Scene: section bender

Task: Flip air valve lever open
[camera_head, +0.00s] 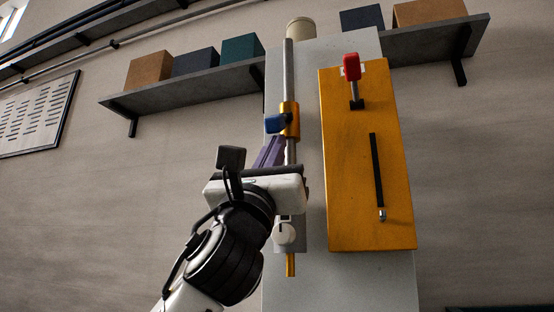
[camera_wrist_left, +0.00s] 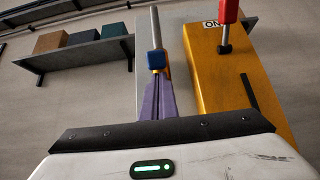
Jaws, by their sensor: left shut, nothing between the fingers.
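The air valve is a brass-coloured body (camera_head: 290,120) on a vertical grey pipe. Its blue lever (camera_head: 276,123) sticks out to the left of the pipe in the head view. In the left wrist view the blue lever (camera_wrist_left: 156,60) shows end-on, just beyond the fingertips. My left gripper (camera_head: 275,142) has purple fingers, shut and empty, just below the lever. The closed fingers also show in the left wrist view (camera_wrist_left: 158,88), in line with the lever. I cannot tell whether the fingertips touch it. My right gripper is not in view.
Right of the pipe is a yellow box (camera_head: 350,200) with a red-handled switch (camera_head: 352,67) and a black slot (camera_head: 376,168). A shelf (camera_head: 190,88) with boxes runs behind at left. Space left of the pipe is free.

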